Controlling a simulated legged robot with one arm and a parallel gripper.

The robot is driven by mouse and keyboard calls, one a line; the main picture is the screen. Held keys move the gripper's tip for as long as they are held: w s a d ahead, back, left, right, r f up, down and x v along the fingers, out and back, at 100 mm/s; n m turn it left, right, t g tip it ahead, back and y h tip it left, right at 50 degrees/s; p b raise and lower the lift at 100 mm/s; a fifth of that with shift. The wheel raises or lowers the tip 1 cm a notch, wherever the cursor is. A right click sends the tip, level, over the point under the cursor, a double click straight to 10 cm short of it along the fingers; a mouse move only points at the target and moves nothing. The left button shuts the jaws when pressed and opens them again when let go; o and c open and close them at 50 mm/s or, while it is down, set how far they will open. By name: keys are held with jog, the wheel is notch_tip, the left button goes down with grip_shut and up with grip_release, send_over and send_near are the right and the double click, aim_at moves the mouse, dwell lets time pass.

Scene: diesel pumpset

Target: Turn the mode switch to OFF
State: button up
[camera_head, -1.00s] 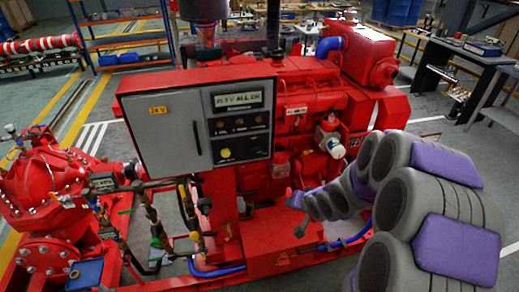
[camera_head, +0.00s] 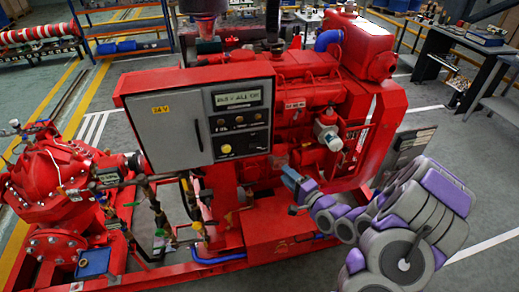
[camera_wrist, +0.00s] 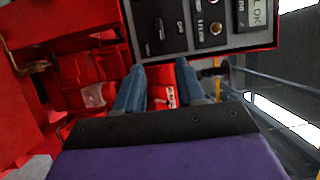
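The control panel (camera_head: 242,137) is a black plate on the right part of a grey cabinet front. It has a lit display (camera_head: 238,99), a row of three small switches (camera_head: 239,120) and a larger yellow-centred knob (camera_head: 225,149). The labels are too small to read, so I cannot tell which is the mode switch or its setting. My gripper (camera_head: 287,176) is right of and below the panel, apart from it. In the wrist view, my gripper (camera_wrist: 160,66) has its two blue fingers spread and empty, and the panel (camera_wrist: 178,28) appears sideways beyond the fingertips.
The red engine (camera_head: 300,85) and its frame stand behind and right of the cabinet (camera_head: 168,130). A white-capped red fitting (camera_head: 328,130) is close above my arm. A red pump (camera_head: 45,185) and pipes are at left.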

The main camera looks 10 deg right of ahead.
aim_at(255, 146)
jog(key=b+x, duration=0.1)
jog(key=x, duration=1.5)
jog(key=shift+w+a, duration=0.1)
jog(key=shift+w, duration=0.2)
grip_shut()
jog(key=shift+f, duration=0.1)
